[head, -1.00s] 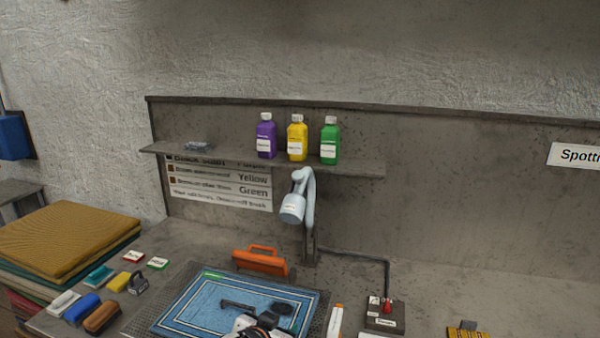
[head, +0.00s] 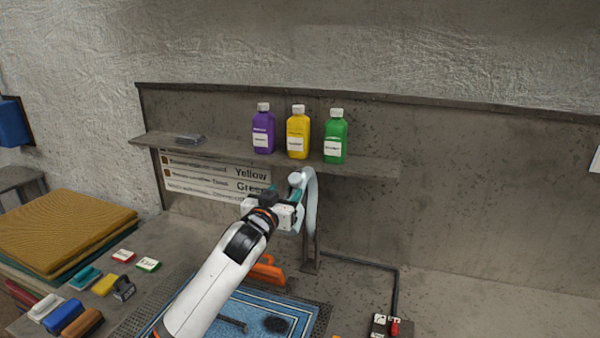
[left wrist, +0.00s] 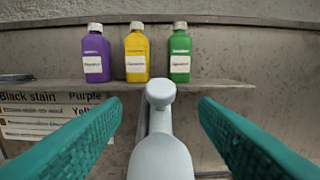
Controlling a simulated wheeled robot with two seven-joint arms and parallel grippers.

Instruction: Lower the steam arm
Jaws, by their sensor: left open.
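The pale blue-grey steam arm (head: 310,205) stands raised on a post at the back of the bench, below the shelf. In the left wrist view the steam arm (left wrist: 160,125) lies in the middle, between the two teal fingers. My left gripper (head: 288,200) is open, with one finger on each side of the steam arm and visible gaps to it. My right gripper is not in view.
A shelf (head: 370,167) carries a purple bottle (head: 263,130), a yellow bottle (head: 298,133) and a green bottle (head: 335,137) just above. A blue rug (head: 255,305) lies below with a dark brush and an orange tool (head: 265,272). A red switch (head: 394,327) is at front right.

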